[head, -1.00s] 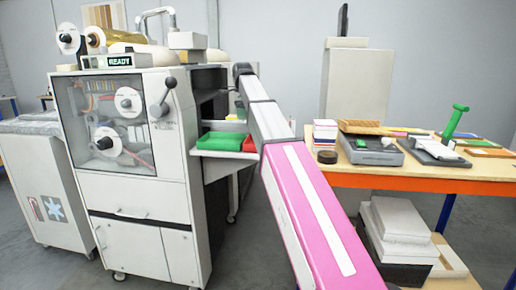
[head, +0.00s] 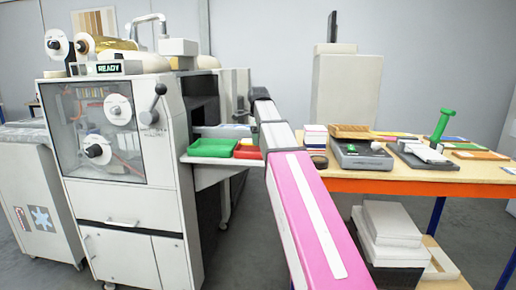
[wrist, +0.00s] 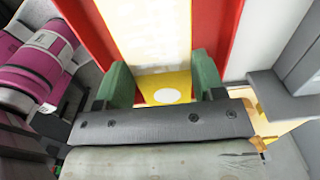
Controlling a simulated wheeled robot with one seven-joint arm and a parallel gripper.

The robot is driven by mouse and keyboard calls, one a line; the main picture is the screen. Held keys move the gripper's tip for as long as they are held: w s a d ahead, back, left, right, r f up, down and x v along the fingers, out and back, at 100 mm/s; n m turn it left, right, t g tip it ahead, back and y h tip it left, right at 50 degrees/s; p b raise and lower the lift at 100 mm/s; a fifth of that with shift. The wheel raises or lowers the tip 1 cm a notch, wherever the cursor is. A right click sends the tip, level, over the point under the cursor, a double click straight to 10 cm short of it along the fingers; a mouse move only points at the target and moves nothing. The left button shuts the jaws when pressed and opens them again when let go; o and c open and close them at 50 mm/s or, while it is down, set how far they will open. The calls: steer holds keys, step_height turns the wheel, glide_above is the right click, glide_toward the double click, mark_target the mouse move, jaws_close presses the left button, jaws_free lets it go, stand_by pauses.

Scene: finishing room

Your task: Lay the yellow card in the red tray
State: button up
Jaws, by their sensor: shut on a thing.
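The yellow card (wrist: 182,82) is between the green fingertips of my gripper (wrist: 164,70) in the wrist view, and the gripper is shut on it. The card's near end is yellow with a white oval, and its long middle looks pale and overexposed. Red surfaces of the red tray (wrist: 216,28) show on both sides of the card. I cannot tell whether the card touches the tray floor. In the head view the red tray (head: 248,153) sits on the machine's side shelf, partly hidden by my arm. A small yellow patch (head: 246,141) shows at its back. My gripper is hidden there.
A green tray (head: 212,148) stands just left of the red tray on the shelf (head: 205,172). The machine (head: 140,190) rises to the left. A work table (head: 400,182) with a green-handled tool (head: 440,125) and stacked goods stands to the right.

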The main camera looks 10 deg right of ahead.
steer(key=shift+f, duration=1.95)
steer(key=shift+f, duration=0.1)
steer(key=o, duration=0.9)
step_height(320, 180, up, 12)
steer(key=shift+r, duration=0.1)
